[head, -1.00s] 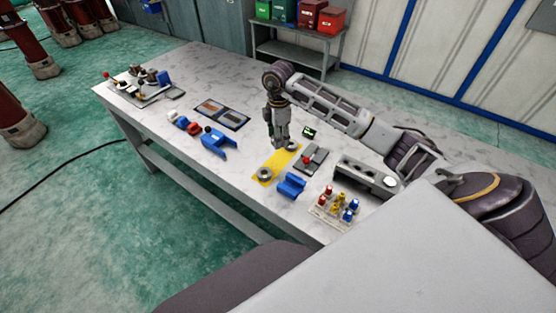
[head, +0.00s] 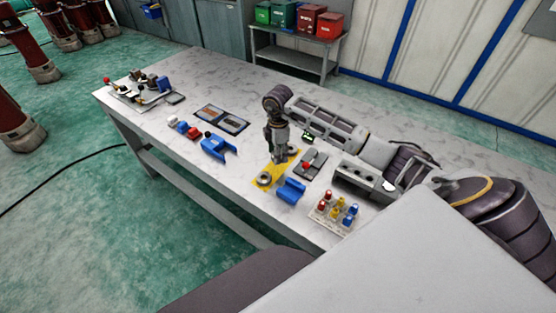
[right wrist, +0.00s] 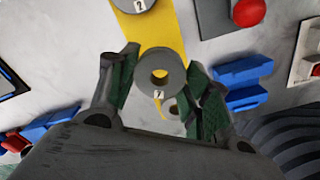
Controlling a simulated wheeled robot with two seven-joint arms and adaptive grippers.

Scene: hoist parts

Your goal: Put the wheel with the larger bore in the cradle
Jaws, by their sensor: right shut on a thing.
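My right gripper (head: 279,159) points down over the yellow strip (head: 263,184). In the right wrist view its fingers (right wrist: 160,80) are shut on a grey wheel (right wrist: 160,63) with a round bore and a "?" mark. I cannot tell whether this wheel touches the strip. Another grey round part with a "?" (right wrist: 135,4) lies on the strip, cut off by the top edge. In the head view a grey wheel (head: 264,178) lies at the strip's near end. Two blue holders stand near, one right of the strip (head: 291,190) and one left (head: 216,148); which is the cradle is unclear.
A grey plate with a red knob (head: 307,166) lies right of the strip. A rack of coloured pegs (head: 335,213) and a grey block with holes (head: 357,178) are farther right. A dark two-part tray (head: 222,120) lies left. The table (head: 210,80) is clear toward the back.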

